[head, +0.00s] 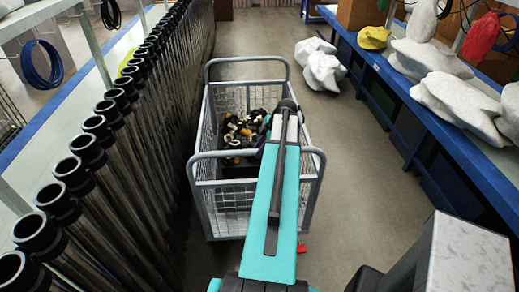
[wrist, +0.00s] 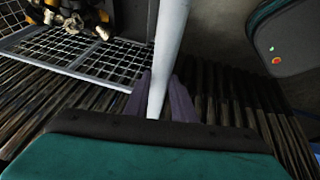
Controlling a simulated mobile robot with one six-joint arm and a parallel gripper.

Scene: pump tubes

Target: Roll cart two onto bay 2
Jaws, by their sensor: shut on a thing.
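The cart (head: 205,200) is a grey wire-mesh trolley with raised tube handles at both ends, standing in the aisle ahead of me. It also shows in the wrist view (wrist: 95,70). No number on it is readable. My gripper (wrist: 160,88) is shut on the cart's grey handle bar (wrist: 170,30), which runs between its two dark fingers. In the head view my teal arm reaches over the near handle (head: 230,153) and hides the grip. I cannot make out any bay 2 marking.
Yellow, black and white fittings (head: 240,130) lie in the cart. A dense row of dark tubes (head: 100,130) stands close on its left. A blue bench (head: 450,135) runs along the right. White wrapped bundles (head: 320,68) lie on the floor ahead right. A small red object (head: 302,248) is by the cart.

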